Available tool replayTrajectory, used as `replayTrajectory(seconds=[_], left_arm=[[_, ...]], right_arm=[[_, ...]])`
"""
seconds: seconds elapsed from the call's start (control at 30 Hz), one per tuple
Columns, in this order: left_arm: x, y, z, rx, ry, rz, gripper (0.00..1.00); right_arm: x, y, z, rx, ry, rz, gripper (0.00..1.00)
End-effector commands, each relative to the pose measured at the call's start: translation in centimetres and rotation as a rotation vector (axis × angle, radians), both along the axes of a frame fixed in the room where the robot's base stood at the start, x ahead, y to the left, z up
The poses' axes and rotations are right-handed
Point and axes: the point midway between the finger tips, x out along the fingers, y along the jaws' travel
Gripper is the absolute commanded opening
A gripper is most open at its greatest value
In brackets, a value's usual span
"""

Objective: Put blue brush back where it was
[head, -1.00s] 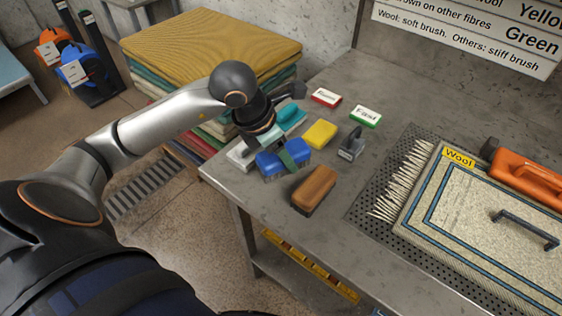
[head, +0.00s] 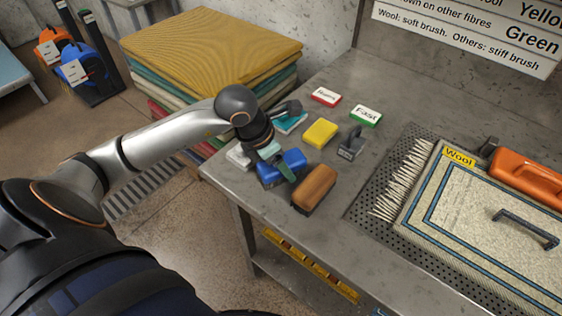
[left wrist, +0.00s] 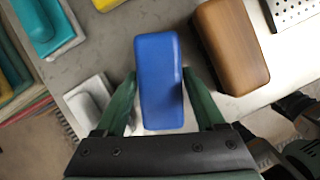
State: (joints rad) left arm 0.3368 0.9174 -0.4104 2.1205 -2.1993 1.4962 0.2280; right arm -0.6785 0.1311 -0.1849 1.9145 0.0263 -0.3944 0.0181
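The blue brush (head: 290,160) is at the front left of the metal table, between the wooden brown brush and a whitish brush. My left gripper (head: 278,166) comes down over it. In the left wrist view the blue brush (left wrist: 160,80) lies between the two green fingers (left wrist: 160,85), whose tips are at its long sides and look shut on it. Its underside is hidden, so I cannot tell if it touches the table.
Close by are the brown brush (head: 315,188), whitish brush (head: 238,156), teal brush (head: 290,124), yellow block (head: 321,133) and grey tool (head: 351,145). A wool rug (head: 470,215) lies on a perforated mat to the right. Stacked rugs (head: 210,45) stand behind my arm.

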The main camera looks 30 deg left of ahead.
Motion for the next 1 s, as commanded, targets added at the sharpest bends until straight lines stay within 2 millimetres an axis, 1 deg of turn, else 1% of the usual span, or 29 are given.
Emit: replayTrajectory(seconds=[0.03,0.17,0.4,0.5,0.57,0.67,0.9,1.0], left_arm=[[0.0,0.0,0.0,0.000,0.000,0.000,0.78],[0.0,0.0,0.0,0.000,0.000,0.000,0.92],[0.0,0.0,0.1,0.000,0.000,0.000,0.92],[0.0,0.0,0.6,0.000,0.000,0.000,0.92],[-0.1,0.2,1.1,0.001,-0.004,0.000,0.92],[-0.8,0.5,2.8,0.003,-0.005,-0.001,0.92],[-2.6,1.4,7.7,0.002,-0.006,0.000,0.92],[-3.2,1.7,9.3,0.002,-0.005,0.001,0.92]], right_arm=[[0.0,0.0,0.0,0.000,0.000,0.000,0.50],[0.0,0.0,0.1,0.000,-0.001,0.000,0.50],[0.0,0.0,0.1,0.000,-0.001,0.000,0.50],[0.0,0.0,0.6,0.000,-0.001,-0.001,0.50],[0.0,0.0,0.5,0.000,-0.001,-0.001,0.50],[0.0,0.0,0.5,0.000,-0.001,-0.001,0.50],[0.0,0.0,0.5,0.000,-0.001,-0.001,0.50],[0.0,0.0,0.6,0.000,-0.001,-0.001,0.50]])
